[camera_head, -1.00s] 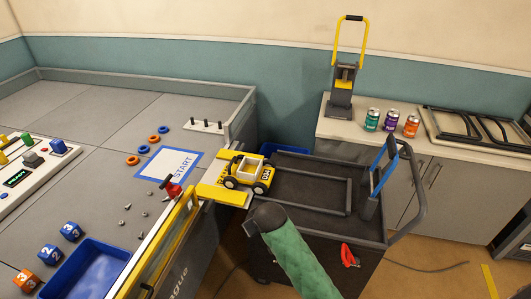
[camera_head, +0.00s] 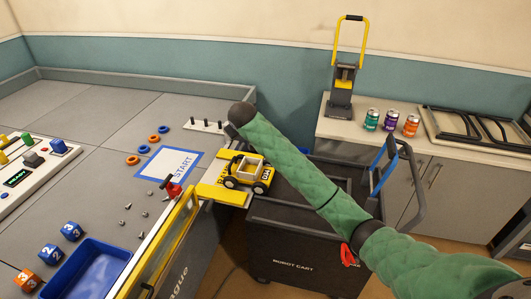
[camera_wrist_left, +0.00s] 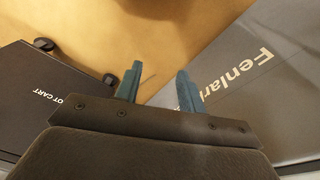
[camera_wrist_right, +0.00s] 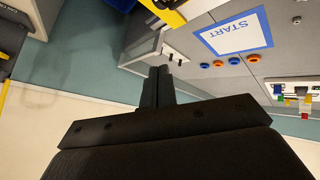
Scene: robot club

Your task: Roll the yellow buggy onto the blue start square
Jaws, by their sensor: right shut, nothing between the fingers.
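The yellow buggy (camera_head: 239,180) stands upright on the yellow ramp (camera_head: 211,191) at the arena table's edge, beside the cart. The blue-bordered START square (camera_head: 154,176) lies on the table to the left of the buggy, apart from it; it also shows in the right wrist view (camera_wrist_right: 250,43). My right arm crosses over the cart, its dark end above and behind the buggy in the head view. My right gripper (camera_wrist_right: 162,72) is shut and empty, not touching the buggy. My left gripper (camera_wrist_left: 158,78) is open and empty above the floor, outside the head view.
The dark robot cart (camera_head: 285,245) stands right of the table. A red clamp-like tool (camera_head: 172,188) is near the ramp. Blue and orange rings (camera_head: 143,149) and a peg stand (camera_head: 206,126) lie behind the square. A blue tray (camera_head: 88,275) is at the front.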

